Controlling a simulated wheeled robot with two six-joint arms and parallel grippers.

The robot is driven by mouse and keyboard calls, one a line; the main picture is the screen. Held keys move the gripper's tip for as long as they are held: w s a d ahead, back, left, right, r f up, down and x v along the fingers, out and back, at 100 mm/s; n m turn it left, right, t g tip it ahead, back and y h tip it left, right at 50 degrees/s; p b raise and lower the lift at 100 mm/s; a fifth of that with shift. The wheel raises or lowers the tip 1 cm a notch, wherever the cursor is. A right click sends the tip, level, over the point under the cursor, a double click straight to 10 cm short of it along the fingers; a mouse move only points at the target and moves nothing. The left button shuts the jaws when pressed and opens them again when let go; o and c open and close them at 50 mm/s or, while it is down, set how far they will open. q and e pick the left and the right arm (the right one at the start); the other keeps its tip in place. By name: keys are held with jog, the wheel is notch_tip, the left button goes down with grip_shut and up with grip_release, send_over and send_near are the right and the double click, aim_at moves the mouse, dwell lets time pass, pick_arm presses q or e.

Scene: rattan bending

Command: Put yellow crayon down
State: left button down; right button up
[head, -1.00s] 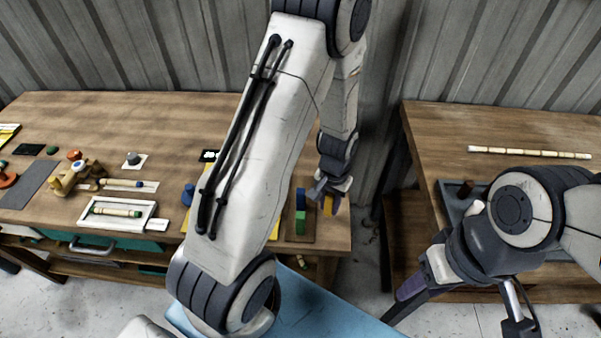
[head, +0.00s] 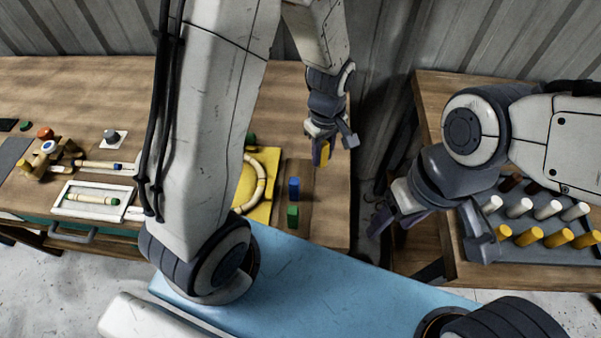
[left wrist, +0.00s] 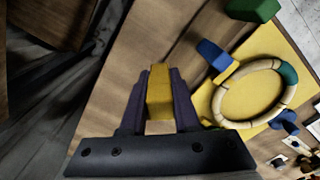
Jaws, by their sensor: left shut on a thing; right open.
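The yellow crayon (head: 325,153), a short block-like piece, is in my left gripper (head: 321,150) at the right end of the left table. In the left wrist view the yellow crayon (left wrist: 159,88) stands between both fingers, with wood below it; I cannot tell whether it touches the wood. A blue block (head: 294,188) and a green block (head: 292,216) stand on a brown strip nearer to me. In the left wrist view, the blue block (left wrist: 214,54) and green block (left wrist: 252,9) are right of my fingers. My right gripper (head: 425,235) is open and empty near the right table.
A yellow board (head: 262,205) with a rattan ring (head: 256,178) lies left of the blocks, partly hidden by my left arm. A white tray (head: 72,207) is further left. A grey rack (head: 510,247) with several pegs stands on the right table. A gap separates the tables.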

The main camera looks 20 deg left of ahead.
pick_arm(q)
jog(key=s+d+r+n+b, duration=0.2)
jog(key=s+d+r+n, duration=0.25)
jog(key=n, duration=0.55)
jog(key=w+a+f, duration=0.1)
jog(key=a+f, duration=0.1)
jog(key=a, duration=0.1)
jog(key=w+a+f+p, duration=0.1)
jog(key=w+a+f, duration=0.1)
jog(key=a+f, duration=0.1)
jog(key=w+a+f, duration=0.2)
jog(key=a, duration=0.2)
jog(key=shift+f+p, duration=0.3)
notch_tip(320, 180, down, 4)
jog(key=shift+f+p, duration=0.1)
jog(key=shift+p, duration=0.2)
jog(key=shift+f, duration=0.15)
jog(key=c, duration=0.6)
grip_release()
jog(key=shift+c, duration=0.2)
